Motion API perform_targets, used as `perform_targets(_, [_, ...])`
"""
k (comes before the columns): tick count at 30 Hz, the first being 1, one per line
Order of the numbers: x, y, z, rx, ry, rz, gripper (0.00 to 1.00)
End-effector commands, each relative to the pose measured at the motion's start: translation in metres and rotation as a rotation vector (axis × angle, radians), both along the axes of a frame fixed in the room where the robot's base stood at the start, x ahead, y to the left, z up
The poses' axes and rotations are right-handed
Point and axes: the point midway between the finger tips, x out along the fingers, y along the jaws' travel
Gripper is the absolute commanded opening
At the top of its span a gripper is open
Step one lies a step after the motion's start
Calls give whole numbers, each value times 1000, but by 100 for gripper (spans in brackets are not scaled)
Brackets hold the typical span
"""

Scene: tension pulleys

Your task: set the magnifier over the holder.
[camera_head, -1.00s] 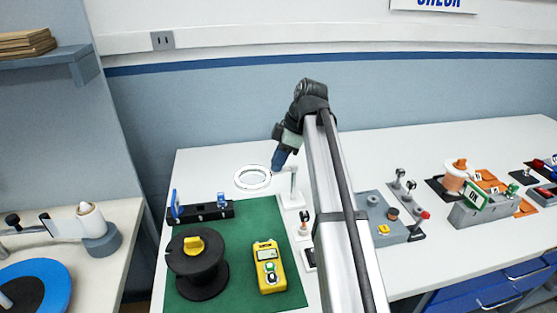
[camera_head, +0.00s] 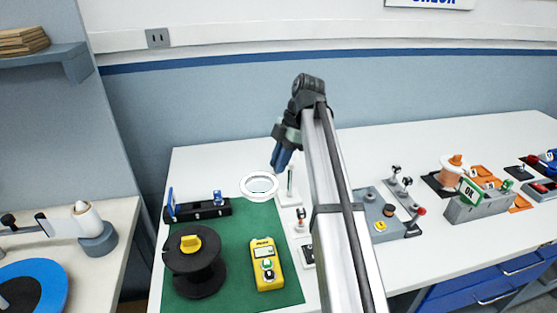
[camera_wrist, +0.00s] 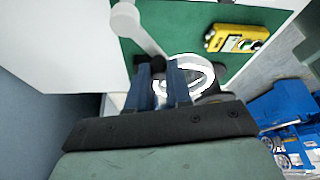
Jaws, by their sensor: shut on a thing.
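The magnifier, a white ring around a clear lens (camera_head: 259,187), is at the far edge of the green mat, below and left of my gripper (camera_head: 279,168). My gripper is shut on it; the grip itself is small and mostly hidden. In the wrist view the ring (camera_wrist: 203,76) shows just right of the blue fingertips (camera_wrist: 160,68), partly covered by a finger. A black bar with two blue uprights (camera_head: 200,209), possibly the holder, lies left of the magnifier, apart from it. I cannot tell for certain which thing is the holder.
A slim white post (camera_head: 290,187) stands close right of the ring. A black spool (camera_head: 195,262) and a yellow meter (camera_head: 266,265) are on the green mat (camera_head: 232,235). A grey box (camera_head: 376,210) is right of my arm. The table's back left is clear.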

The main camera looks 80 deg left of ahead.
Motion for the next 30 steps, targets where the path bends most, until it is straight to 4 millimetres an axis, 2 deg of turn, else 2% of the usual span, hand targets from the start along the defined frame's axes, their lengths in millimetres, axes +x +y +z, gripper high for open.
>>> perform_targets(4, [0, 0, 0, 1, 1, 0, 0])
perform_targets(5, [0, 0, 0, 1, 1, 0, 21])
perform_targets(12, [0, 0, 0, 0, 1, -1, 44])
perform_targets(25, [0, 0, 0, 0, 0, -5, 45])
perform_targets(30, [-2, 2, 0, 2, -1, -57, 45])
